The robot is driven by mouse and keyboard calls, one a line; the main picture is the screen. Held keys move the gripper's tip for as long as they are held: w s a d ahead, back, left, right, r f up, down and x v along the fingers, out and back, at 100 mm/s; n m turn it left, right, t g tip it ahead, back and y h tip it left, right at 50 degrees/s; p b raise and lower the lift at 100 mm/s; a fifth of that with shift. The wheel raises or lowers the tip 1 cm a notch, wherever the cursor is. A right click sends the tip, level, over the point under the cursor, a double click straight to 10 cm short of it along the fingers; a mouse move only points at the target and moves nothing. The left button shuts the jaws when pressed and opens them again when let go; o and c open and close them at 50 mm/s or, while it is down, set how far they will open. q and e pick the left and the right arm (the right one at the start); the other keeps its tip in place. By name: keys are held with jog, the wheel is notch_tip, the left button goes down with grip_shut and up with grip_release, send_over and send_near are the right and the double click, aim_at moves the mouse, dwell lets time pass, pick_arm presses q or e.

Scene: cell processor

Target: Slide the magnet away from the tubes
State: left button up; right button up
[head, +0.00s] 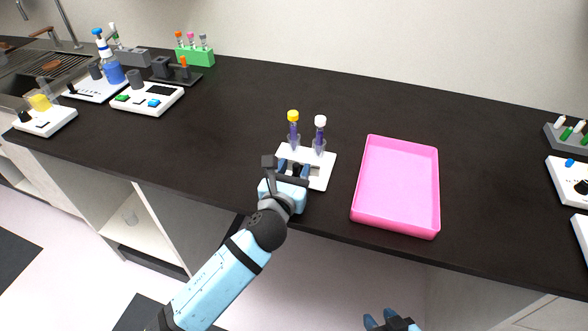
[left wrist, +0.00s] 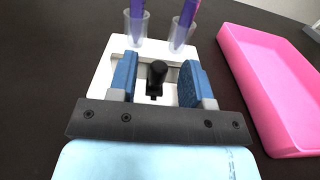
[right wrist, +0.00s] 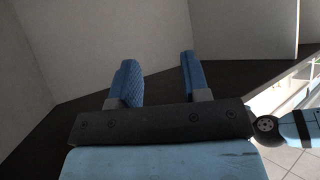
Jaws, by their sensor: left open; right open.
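A white magnet stand (head: 319,176) sits on the black counter, with two clear tubes at its far side. One tube (head: 294,142) holds a purple item with a yellow cap, the other (head: 319,146) one with a white cap. In the left wrist view the black knob of the magnet slider (left wrist: 157,72) stands between the blue fingers of my left gripper (left wrist: 160,78). The fingers are open, with a gap on each side of the knob. My right gripper (right wrist: 158,80) is open and empty, low in front of the counter; its fingertips show at the head view's bottom edge (head: 388,320).
A pink tray (head: 398,185) lies close to the right of the stand. A green rack (head: 195,55), a white device with buttons (head: 147,98) and bottles stand at the back left. More devices (head: 572,180) are at the right edge. The counter left of the stand is clear.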

pick_arm(q)
jog(key=shift+w, duration=0.15)
jog(key=shift+c, duration=0.3)
pick_arm(e)
jog(key=shift+a+r, duration=0.15)
jog(key=shift+a, duration=0.1)
pick_arm(q)
grip_shut()
jog(key=shift+s+r+p, duration=0.2)
jog(key=shift+s+p, duration=0.05)
jog(key=shift+p, duration=0.45)
jog(key=shift+s+a+f, duration=0.1)
jog(key=shift+s, duration=0.1)
jog(key=shift+f, duration=0.15)
pick_arm(e)
jog(key=shift+s+d+r, duration=0.2)
jog(key=shift+s+d, duration=0.05)
jog(key=shift+d, duration=0.1)
pick_arm(q)
jog(key=shift+o, duration=0.3)
grip_release()
pick_arm(e)
jog(key=shift+w+a+r, duration=0.15)
jog(key=shift+r, duration=0.05)
